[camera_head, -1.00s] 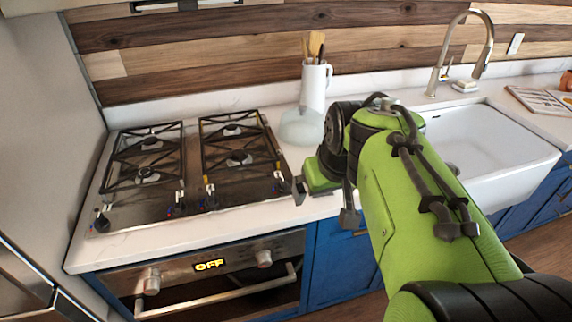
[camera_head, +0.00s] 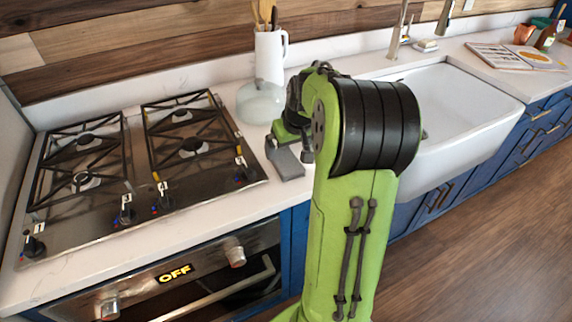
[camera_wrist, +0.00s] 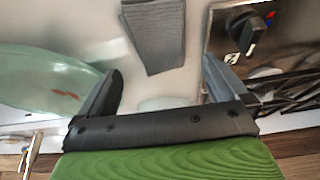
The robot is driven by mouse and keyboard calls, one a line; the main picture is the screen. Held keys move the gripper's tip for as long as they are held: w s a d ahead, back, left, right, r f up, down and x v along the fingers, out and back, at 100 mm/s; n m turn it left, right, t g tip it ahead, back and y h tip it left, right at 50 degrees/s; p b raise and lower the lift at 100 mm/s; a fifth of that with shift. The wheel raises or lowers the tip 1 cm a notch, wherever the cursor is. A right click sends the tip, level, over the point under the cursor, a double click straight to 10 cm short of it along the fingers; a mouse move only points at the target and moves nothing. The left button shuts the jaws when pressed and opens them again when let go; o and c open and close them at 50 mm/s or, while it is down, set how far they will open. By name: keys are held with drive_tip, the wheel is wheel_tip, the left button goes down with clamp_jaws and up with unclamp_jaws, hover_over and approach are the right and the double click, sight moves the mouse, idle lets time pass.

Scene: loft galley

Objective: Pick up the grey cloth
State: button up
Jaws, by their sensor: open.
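The grey cloth (camera_wrist: 155,32) lies folded on the white counter in the wrist view, just beyond and between my fingertips. It also shows in the head view as a small grey patch (camera_head: 287,164) on the counter, right of the stove. My gripper (camera_wrist: 162,82) is open, with nothing between its fingers. In the head view my gripper (camera_head: 289,148) is low over the counter beside the cloth, and my green arm hides part of the area. Whether the fingers touch the cloth I cannot tell.
A pale glass vessel (camera_head: 260,102) stands close behind my gripper, with a white utensil jug (camera_head: 270,57) behind it. A gas stove (camera_head: 140,160) is on the left. A white sink (camera_head: 460,110) is on the right.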

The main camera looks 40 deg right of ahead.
sight(285, 156)
drive_tip(key=b+x, duration=0.1)
drive_tip(key=x, duration=0.4)
drive_tip(key=shift+s+a+f+b, duration=0.1)
drive_tip(key=shift+f+b, duration=0.05)
drive_tip(key=shift+b, duration=0.15)
drive_tip(key=shift+s, duration=0.1)
drive_tip(key=c, duration=1)
wheel_tip(285, 156, up, 10)
drive_tip(key=p, duration=0.3)
